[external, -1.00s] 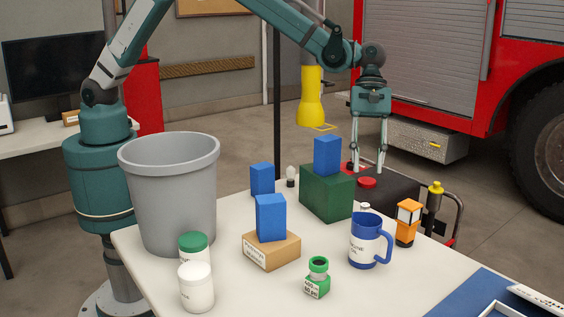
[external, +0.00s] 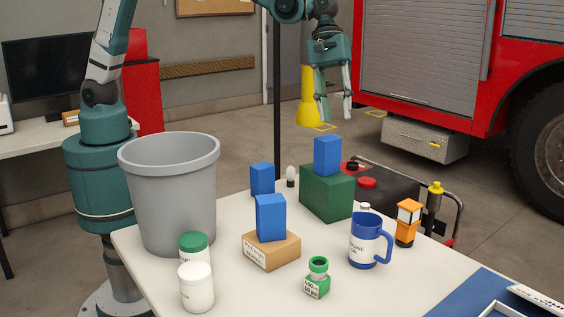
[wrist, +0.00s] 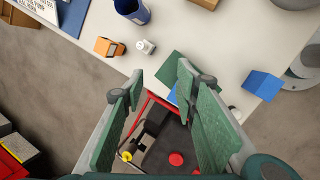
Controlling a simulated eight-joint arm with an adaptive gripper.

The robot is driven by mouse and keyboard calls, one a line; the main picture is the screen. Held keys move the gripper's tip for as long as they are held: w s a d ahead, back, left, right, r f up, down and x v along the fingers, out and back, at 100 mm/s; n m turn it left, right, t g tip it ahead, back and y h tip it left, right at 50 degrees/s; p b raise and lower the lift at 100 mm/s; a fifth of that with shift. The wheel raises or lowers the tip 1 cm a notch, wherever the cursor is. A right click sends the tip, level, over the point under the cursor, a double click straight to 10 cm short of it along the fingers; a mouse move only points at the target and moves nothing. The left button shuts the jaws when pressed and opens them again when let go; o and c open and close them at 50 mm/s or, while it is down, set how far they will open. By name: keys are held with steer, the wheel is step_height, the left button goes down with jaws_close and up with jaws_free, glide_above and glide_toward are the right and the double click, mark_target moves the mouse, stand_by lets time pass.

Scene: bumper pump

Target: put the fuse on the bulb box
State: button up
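No thing in view is clearly readable as the fuse. A small white item (external: 365,207) stands behind the blue mug, partly hidden, and shows more fully in the wrist view (wrist: 146,46). A small pale bulb-shaped item (external: 290,173) stands near the far table edge. The tan labelled box (external: 272,252), which may be the bulb box, lies mid-table with a blue block (external: 271,217) on top; its label is too small to read surely. My gripper (external: 335,115) is open and empty, high above the far table edge; its spread fingers show in the wrist view (wrist: 160,78).
A dark green box (external: 326,193) carries another blue block (external: 327,155). A third blue block (external: 262,179) stands left of it. A grey bin (external: 170,195), white jars (external: 197,288), a green fitting (external: 317,280), a blue mug (external: 364,245) and an orange lamp (external: 407,222) stand around.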

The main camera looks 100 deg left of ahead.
steer(key=s+a+r+m+t+y, duration=0.1)
steer(key=s+a+r+m, duration=0.3)
steer(key=s, duration=0.7)
steer(key=s+a+r+m+t+y, duration=0.1)
steer(key=s+a+r+m+t, duration=0.15)
steer(key=s+a+r, duration=0.55)
steer(key=s+a+f+m, duration=0.1)
steer(key=s+f+m, duration=0.1)
steer(key=s, duration=0.6)
steer(key=s+a+f+m+t+y, duration=0.1)
steer(key=s+a+f+m, duration=0.1)
steer(key=s, duration=0.6)
steer(key=s+a+f+m+t, duration=0.1)
steer(key=s+f+m, duration=0.1)
steer(key=s, duration=0.6)
steer(key=shift+s+a+m+y, duration=0.15)
steer(key=shift+a+m+y, duration=0.2)
steer(key=shift+m, duration=0.5)
